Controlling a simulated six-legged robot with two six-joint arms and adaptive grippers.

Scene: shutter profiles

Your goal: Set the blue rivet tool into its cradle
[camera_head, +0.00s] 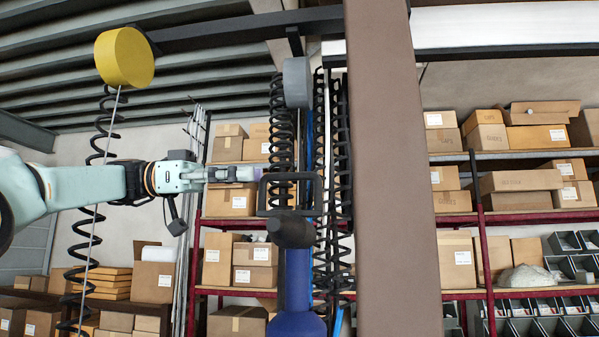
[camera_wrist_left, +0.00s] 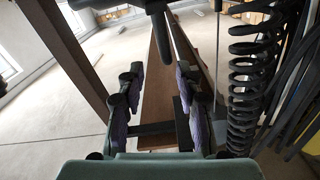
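The blue rivet tool (camera_head: 298,290) stands upright at the bottom centre of the head view, with a dark head (camera_head: 290,231) on top. A black rectangular frame (camera_head: 262,198) is just above that head; I cannot tell whether it belongs to the tool or is the cradle. My left gripper (camera_head: 250,173) reaches in from the left, its fingertips beside the frame's upper left. In the left wrist view my left gripper (camera_wrist_left: 160,105) has its purple-padded fingers apart. A black bracket part (camera_wrist_left: 182,122) shows between them; a firm grip is not visible. My right gripper is out of view.
A broad brown post (camera_head: 392,180) stands right of the tool. Black coiled hoses (camera_head: 340,150) hang behind and above it, and another coil (camera_head: 88,220) hangs at left below a yellow drum (camera_head: 124,57). Shelves with cardboard boxes (camera_head: 515,181) fill the background.

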